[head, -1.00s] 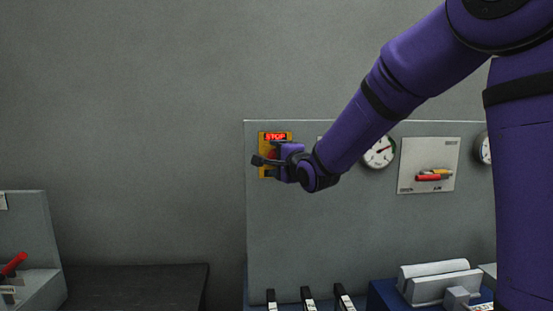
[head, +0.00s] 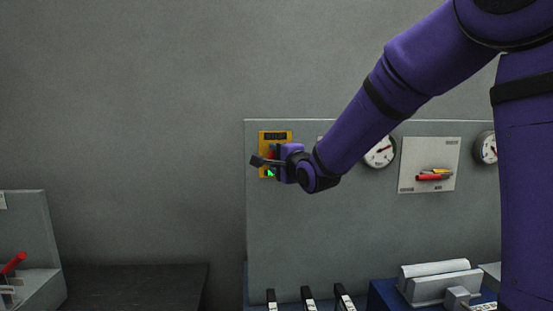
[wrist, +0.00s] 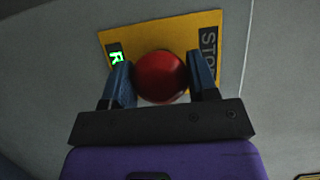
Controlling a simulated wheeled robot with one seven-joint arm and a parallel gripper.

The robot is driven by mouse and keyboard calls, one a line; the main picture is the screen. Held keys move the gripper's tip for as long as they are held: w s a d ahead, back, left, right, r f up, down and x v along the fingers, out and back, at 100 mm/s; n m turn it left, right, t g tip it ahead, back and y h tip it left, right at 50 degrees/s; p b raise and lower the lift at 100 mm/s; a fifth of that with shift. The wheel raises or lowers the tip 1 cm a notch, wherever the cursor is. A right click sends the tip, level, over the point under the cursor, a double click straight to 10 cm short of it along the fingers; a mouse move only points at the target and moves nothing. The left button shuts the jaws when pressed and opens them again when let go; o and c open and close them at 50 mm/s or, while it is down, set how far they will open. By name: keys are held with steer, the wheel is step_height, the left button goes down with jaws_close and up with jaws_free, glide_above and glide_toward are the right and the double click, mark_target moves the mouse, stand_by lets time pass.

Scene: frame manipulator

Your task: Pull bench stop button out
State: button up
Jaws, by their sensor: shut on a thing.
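The bench stop button is a red round knob (wrist: 161,77) on a yellow plate (wrist: 148,34), mounted at the left end of the grey upright panel. In the wrist view my gripper (wrist: 160,80) has one blue finger on each side of the knob and is shut on it. A green lit letter sign (wrist: 117,57) and a dark STOP label (wrist: 208,52) show on the plate. In the head view the plate (head: 264,152) is partly hidden behind my gripper (head: 265,161), the STOP sign (head: 275,136) is dark, and a green light (head: 270,173) shows below.
Round gauges (head: 380,152) and a board with red and yellow handles (head: 430,165) are on the grey panel (head: 300,225) to the right. Black-and-white levers (head: 307,295) stand below. A dark bench top (head: 135,285) at the left is clear.

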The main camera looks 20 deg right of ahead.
steer(key=o, duration=0.9)
steer(key=shift+s+a+f, duration=0.1)
steer(key=shift+s+f, duration=0.05)
steer(key=o, duration=0.3)
steer(key=shift+s, duration=0.1)
steer(key=shift+s, duration=0.1)
steer(key=s, duration=0.3)
steer(key=s+d, duration=0.1)
steer(key=s, duration=0.3)
steer(key=s+d, duration=0.1)
steer(key=s, duration=0.2)
steer(key=shift+s+d, duration=0.1)
steer(key=shift+s, duration=0.15)
steer(key=s+d+f+n+g+h, duration=0.1)
steer(key=s+n+g, duration=0.3)
steer(key=s, duration=0.5)
steer(key=s+d+f+n+g+h, duration=0.1)
steer(key=s+n+g, duration=0.3)
steer(key=s, duration=0.6)
steer(key=s+d+f+n+g+h, duration=0.1)
steer(key=s+d+f+n+g, duration=0.2)
steer(key=s+n, duration=0.4)
steer(key=shift+s+n+g, duration=0.4)
steer(key=shift+s+g, duration=0.3)
steer(key=shift+s, duration=0.7)
